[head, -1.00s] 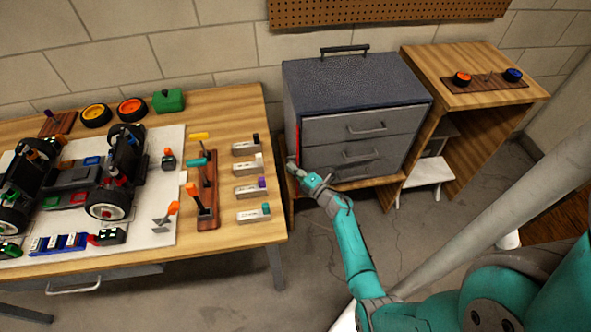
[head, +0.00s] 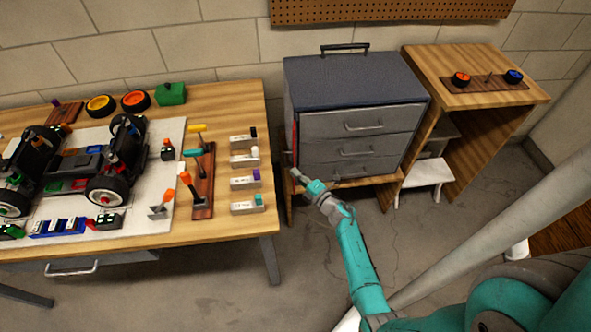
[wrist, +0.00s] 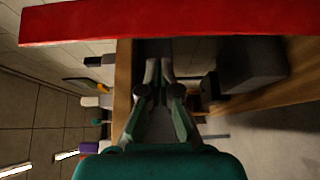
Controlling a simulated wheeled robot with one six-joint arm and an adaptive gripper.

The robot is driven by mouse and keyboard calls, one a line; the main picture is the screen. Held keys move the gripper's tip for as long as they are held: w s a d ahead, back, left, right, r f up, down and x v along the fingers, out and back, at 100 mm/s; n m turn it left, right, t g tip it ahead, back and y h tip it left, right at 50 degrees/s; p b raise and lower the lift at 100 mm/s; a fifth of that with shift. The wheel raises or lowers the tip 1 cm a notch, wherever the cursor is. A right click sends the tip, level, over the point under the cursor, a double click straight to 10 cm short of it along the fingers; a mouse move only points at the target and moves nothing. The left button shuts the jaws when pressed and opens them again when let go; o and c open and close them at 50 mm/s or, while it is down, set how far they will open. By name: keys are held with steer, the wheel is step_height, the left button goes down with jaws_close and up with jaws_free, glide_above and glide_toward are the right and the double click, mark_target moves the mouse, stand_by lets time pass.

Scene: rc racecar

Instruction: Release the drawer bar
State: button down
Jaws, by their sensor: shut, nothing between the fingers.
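The drawer bar is a thin red upright strip (head: 296,140) on the left front edge of the grey drawer cabinet (head: 352,82). In the wrist view the red bar (wrist: 150,22) runs across the top, ahead of my fingertips. My gripper (head: 292,173) is low beside the cabinet's left front corner, near the lower end of the bar. In the wrist view my gripper (wrist: 159,70) is shut and empty, with its tips apart from the bar in the picture. The distance in depth is hard to judge.
The cabinet's drawers (head: 362,125) appear closed. A wooden workbench (head: 235,105) with a car chassis and tools stands at the left. A wooden side unit (head: 430,75) and a small white stool (head: 428,172) stand at the right. Bare floor (head: 335,285) lies in front.

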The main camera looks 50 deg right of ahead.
steer(key=s+a, duration=0.1)
steer(key=s, duration=0.7)
steer(key=shift+a, duration=0.4)
steer(key=shift+s, duration=0.1)
steer(key=s+a+r+m+h, duration=0.1)
steer(key=s+a+r+m, duration=0.25)
steer(key=s+a, duration=0.45)
steer(key=s+a+r+m, duration=0.3)
steer(key=s+a+m, duration=0.25)
steer(key=a, duration=0.45)
steer(key=s+a+r+m+g+y, duration=0.1)
steer(key=s+a+r+m, duration=0.3)
steer(key=s+r, duration=0.4)
steer(key=s+a+r+m+g+y, duration=0.1)
steer(key=s+a+r+m+g, duration=0.1)
steer(key=s+r, duration=0.6)
steer(key=s+a+m, duration=0.1)
steer(key=s+m, duration=0.1)
steer(key=s, duration=0.1)
steer(key=shift+a, duration=0.4)
